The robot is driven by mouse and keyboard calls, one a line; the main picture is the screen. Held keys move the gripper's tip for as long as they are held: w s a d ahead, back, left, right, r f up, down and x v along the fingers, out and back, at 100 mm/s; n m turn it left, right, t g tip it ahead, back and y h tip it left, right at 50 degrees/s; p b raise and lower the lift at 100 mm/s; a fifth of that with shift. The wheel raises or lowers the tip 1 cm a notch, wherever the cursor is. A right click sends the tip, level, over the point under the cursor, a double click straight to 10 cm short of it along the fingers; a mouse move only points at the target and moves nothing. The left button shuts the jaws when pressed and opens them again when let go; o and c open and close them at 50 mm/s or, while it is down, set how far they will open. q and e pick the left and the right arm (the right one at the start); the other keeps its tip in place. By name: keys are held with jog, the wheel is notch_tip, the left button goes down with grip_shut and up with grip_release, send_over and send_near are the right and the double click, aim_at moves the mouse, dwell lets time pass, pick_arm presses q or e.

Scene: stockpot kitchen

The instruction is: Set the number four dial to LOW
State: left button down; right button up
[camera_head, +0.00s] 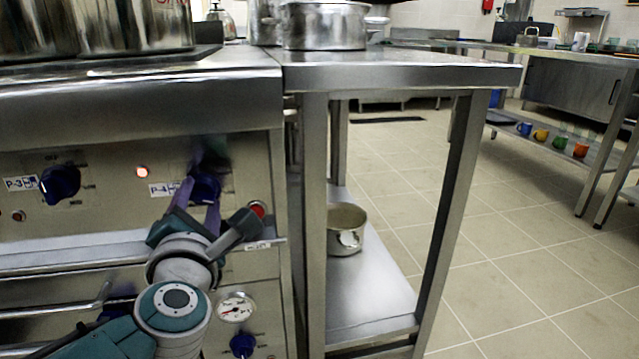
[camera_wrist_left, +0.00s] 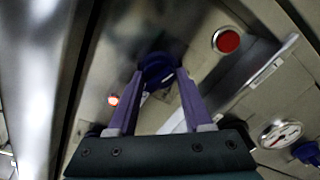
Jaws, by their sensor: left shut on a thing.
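The number four dial (camera_head: 205,187) is a dark blue knob on the stove's front panel, beside a label (camera_head: 163,189) reading P-4. My left gripper (camera_head: 197,190) reaches up to it from below, with its purple fingers shut on the dial's sides. In the left wrist view the dial (camera_wrist_left: 158,70) sits between the two fingertips (camera_wrist_left: 160,80). The dial's pointer and its LOW mark are too blurred and covered to read. My right gripper is in neither view.
A P-3 dial (camera_head: 60,184) is to the left, with a lit lamp (camera_head: 142,172) between the dials. A red button (camera_head: 257,208) and a gauge (camera_head: 236,307) are close by. Large pots (camera_head: 135,28) stand above. A steel table (camera_head: 400,75) adjoins on the right; floor beyond is clear.

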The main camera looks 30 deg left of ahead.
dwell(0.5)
pick_arm(q)
jog(key=shift+c, duration=1.6)
grip_release()
jog(key=shift+s+d, duration=0.2)
jog(key=shift+s, duration=0.05)
jog(key=p+v, duration=0.2)
jog(key=v, duration=0.7)
jog(key=shift+s+d, duration=0.1)
